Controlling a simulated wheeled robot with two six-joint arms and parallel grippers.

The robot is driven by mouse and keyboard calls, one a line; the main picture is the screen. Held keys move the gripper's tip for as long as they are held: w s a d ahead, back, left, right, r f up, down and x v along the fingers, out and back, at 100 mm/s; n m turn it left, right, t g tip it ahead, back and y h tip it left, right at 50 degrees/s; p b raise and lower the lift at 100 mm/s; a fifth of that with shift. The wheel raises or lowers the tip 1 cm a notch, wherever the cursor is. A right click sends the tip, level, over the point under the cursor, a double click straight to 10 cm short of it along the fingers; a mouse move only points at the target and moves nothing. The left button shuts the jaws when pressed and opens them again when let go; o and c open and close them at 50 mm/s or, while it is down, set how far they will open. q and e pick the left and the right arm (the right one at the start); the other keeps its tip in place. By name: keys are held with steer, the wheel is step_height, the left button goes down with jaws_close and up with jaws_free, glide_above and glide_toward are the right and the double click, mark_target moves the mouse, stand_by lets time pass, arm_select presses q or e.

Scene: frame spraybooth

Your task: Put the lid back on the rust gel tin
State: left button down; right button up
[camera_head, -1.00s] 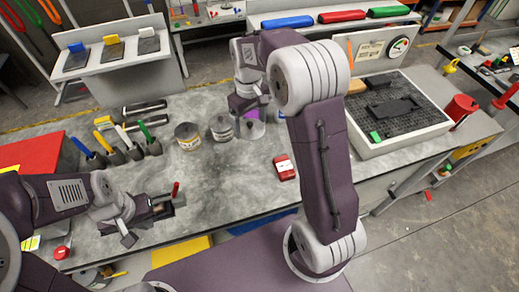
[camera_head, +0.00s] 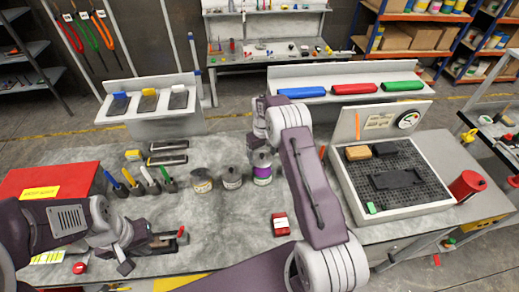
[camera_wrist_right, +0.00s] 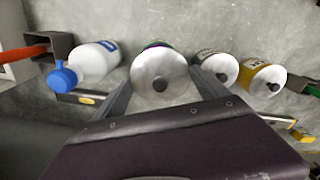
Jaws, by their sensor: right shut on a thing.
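A tin with a purple label (camera_head: 263,174) stands on the grey bench, rightmost in a row of tins. In the right wrist view a round grey lid (camera_wrist_right: 160,76) with a dark knob covers most of it, between the fingers of my right gripper (camera_wrist_right: 162,90). My right gripper is shut on this lid, over the tin. I cannot tell whether the lid is seated. I cannot read the label. In the head view my right gripper (camera_head: 262,150) is partly hidden by its arm. My left gripper (camera_head: 153,254) is open over the bench's front left.
A middle tin (camera_head: 231,177) and a yellow-labelled tin (camera_head: 202,181) stand close left, both lidded. A white bottle with a blue cap (camera_wrist_right: 95,62) lies or stands beside the purple tin. A red box (camera_head: 280,224) is in front. Bare bench lies in front of the tins.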

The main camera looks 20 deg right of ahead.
steer(key=shift+d+f+b, duration=0.2)
steer(key=shift+f+b, duration=0.15)
steer(key=shift+f, duration=0.2)
step_height(320, 180, down, 5)
steer(key=b, duration=0.3)
steer(key=shift+a+r, duration=0.1)
steer(key=shift+r, duration=0.1)
steer(key=shift+f+b, duration=0.35)
steer(key=shift+f, duration=0.15)
steer(key=shift+r, duration=0.1)
steer(key=shift+f+b, duration=0.2)
steer(key=shift+b, duration=0.3)
stand_by(0.9)
steer(key=o, duration=1.2)
